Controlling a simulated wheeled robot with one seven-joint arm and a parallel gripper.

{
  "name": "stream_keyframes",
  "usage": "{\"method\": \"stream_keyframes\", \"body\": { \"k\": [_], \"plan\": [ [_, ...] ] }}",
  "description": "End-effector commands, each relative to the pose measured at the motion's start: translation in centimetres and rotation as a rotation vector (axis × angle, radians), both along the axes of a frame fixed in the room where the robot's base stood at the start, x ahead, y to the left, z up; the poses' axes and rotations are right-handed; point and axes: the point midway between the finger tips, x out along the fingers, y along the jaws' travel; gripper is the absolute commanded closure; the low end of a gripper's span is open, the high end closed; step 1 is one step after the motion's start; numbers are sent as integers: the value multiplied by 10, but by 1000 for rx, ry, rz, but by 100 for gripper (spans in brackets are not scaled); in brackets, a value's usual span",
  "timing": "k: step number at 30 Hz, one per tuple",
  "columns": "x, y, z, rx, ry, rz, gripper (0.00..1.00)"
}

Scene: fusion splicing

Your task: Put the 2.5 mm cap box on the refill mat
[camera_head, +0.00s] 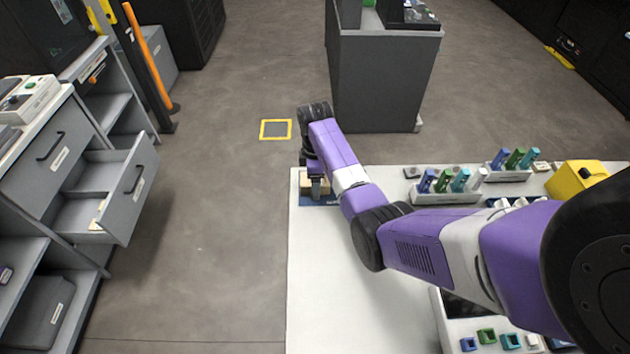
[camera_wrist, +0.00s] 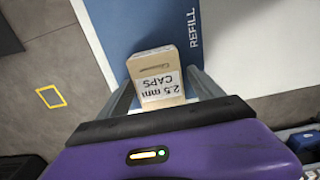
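The 2.5 mm cap box (camera_wrist: 158,82) is a small tan carton with a white label reading "2.5 mm CAPS". My gripper (camera_wrist: 162,76) has one finger along each side of it and appears shut on it. The blue refill mat (camera_wrist: 130,22), with "REFILL" in white letters, shows beneath and beyond the box. In the head view my gripper (camera_head: 317,186) points down at the table's far left corner. The box (camera_head: 307,190) shows partly behind it, over the mat (camera_head: 318,202). I cannot tell whether the box's underside touches the mat.
The white table (camera_head: 330,290) is clear in front of the mat. Racks of coloured tools (camera_head: 450,190) and a yellow device (camera_head: 577,178) stand to the right. A grey cabinet with an open drawer (camera_head: 115,195) is at the left. A yellow floor square (camera_head: 275,129) lies beyond the table.

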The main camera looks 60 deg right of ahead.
Motion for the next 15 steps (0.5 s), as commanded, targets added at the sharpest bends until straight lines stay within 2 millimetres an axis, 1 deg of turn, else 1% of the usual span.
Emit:
{"method": "stream_keyframes", "body": {
  "k": [6, 10, 14, 15],
  "plan": [
    [0, 0, 0, 0, 0, 0, 24],
    [1, 0, 7, -2, -2, 0, 24],
    [1, -1, 25, -3, -3, 0, 24],
    [1, -1, 33, -3, -4, 0, 24]
  ]
}}
